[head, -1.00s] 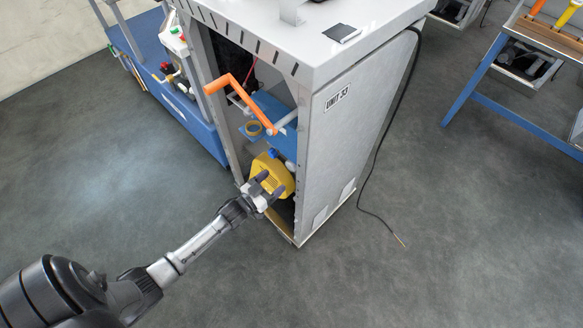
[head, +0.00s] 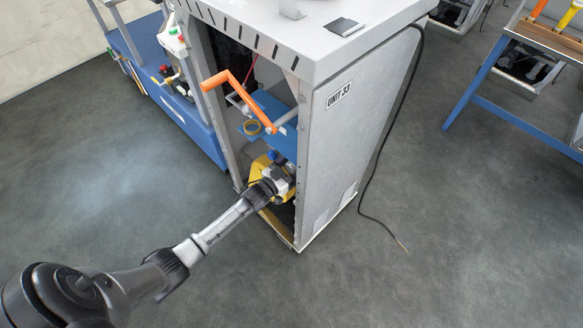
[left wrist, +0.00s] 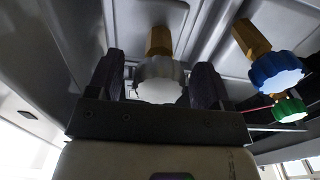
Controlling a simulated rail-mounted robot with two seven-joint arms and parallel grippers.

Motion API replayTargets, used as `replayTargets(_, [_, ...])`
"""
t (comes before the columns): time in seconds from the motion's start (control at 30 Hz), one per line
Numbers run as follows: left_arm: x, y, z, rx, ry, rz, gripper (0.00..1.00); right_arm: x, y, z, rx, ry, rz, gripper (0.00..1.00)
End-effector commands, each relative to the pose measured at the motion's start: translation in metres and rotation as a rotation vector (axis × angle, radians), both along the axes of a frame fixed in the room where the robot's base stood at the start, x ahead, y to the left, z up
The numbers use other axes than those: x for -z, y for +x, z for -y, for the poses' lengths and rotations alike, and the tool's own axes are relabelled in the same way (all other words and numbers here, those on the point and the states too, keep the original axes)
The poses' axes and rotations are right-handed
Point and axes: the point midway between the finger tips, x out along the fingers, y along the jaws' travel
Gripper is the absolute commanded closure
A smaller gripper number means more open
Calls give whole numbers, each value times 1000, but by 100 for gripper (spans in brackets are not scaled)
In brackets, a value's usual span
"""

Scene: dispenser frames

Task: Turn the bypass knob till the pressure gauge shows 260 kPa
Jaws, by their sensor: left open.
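My left gripper (head: 280,178) reaches into the lower opening of the cabinet marked UNIT 33, in front of a yellow body (head: 257,168). In the left wrist view its two dark fingers (left wrist: 158,78) are open, one on each side of a grey knob (left wrist: 160,80) on a brass stem. I cannot tell whether they touch it. A blue knob (left wrist: 276,72) and a smaller green knob (left wrist: 289,108) are to the right. No label shows which is the bypass knob. I see no readable pressure gauge. My right gripper is not in view.
An orange crank handle (head: 240,100) sticks out above the gripper. The cabinet side (head: 345,140) stands to the right, with a black cable (head: 380,160) hanging to the floor. A blue cart (head: 190,110) is at left. The floor in front is clear.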

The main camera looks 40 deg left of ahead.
Motion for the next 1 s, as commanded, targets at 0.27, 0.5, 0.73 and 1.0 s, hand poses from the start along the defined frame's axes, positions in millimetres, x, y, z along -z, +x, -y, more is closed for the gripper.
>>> replayTargets(0.27, [0, 0, 0, 0, 0, 0, 47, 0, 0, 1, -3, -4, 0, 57])
replayTargets(0.5, [0, 0, 0, 0, 0, 0, 70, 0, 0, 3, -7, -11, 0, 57])
replayTargets(0.73, [-2, 0, 0, -1, 75, 5, 76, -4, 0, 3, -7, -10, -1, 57])
replayTargets(1.0, [0, 0, 0, 0, 270, 20, 76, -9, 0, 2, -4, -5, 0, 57])
